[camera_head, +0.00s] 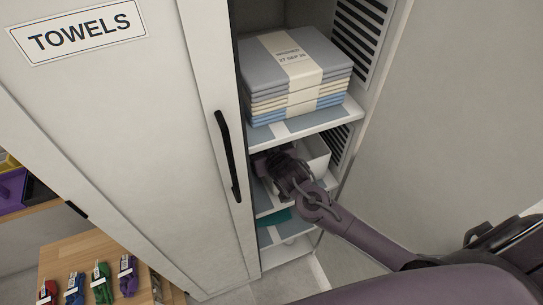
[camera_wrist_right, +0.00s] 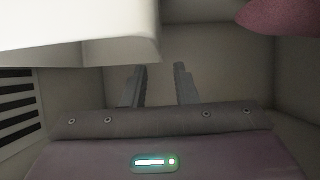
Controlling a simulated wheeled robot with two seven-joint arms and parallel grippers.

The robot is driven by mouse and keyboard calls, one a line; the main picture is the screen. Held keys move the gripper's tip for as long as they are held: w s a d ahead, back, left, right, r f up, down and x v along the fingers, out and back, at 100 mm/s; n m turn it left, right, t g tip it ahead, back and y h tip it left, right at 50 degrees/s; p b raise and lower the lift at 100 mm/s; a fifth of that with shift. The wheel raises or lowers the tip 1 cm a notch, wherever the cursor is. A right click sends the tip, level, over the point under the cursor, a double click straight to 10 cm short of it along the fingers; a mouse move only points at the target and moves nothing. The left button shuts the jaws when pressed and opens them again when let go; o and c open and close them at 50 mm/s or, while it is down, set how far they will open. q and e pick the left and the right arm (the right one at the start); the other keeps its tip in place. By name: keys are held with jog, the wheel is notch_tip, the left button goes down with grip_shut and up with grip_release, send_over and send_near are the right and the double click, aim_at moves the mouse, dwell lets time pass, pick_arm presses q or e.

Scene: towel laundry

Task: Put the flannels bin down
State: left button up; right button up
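A white bin (camera_head: 317,152) sits on the middle shelf of the open cabinet, partly hidden behind my right arm. My right gripper (camera_head: 266,163) reaches into this shelf space beside the bin. In the right wrist view a white wall or edge (camera_wrist_right: 80,28), likely the bin's, fills the upper left. The right fingers (camera_wrist_right: 161,85) stand apart there with nothing visible between them, just below and beside that edge. No label on the bin is readable. My left gripper is in neither view.
A stack of folded towels (camera_head: 293,70) with a paper band fills the shelf above. A teal item (camera_head: 274,217) lies on a lower shelf. The door marked TOWELS (camera_head: 125,120) stands left of the opening. A reddish thing (camera_wrist_right: 285,15) shows at upper right in the wrist view.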

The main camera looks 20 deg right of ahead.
jog(key=v, duration=0.7)
jog(key=shift+s+r+b, duration=0.15)
jog(key=shift+s+b, duration=0.1)
jog(key=shift+b, duration=0.05)
jog(key=s+d+f+n+g, duration=0.15)
jog(key=s+g, duration=0.65)
jog(key=s, duration=0.9)
notch_tip(320, 180, down, 30)
jog(key=s+g, duration=0.2)
jog(key=s, duration=0.1)
jog(key=s+d+f, duration=0.2)
jog(key=s+f, duration=0.7)
jog(key=s+d+f+g, duration=0.1)
jog(key=s+f, duration=0.8)
jog(key=s, duration=0.1)
jog(key=shift+d, duration=0.4)
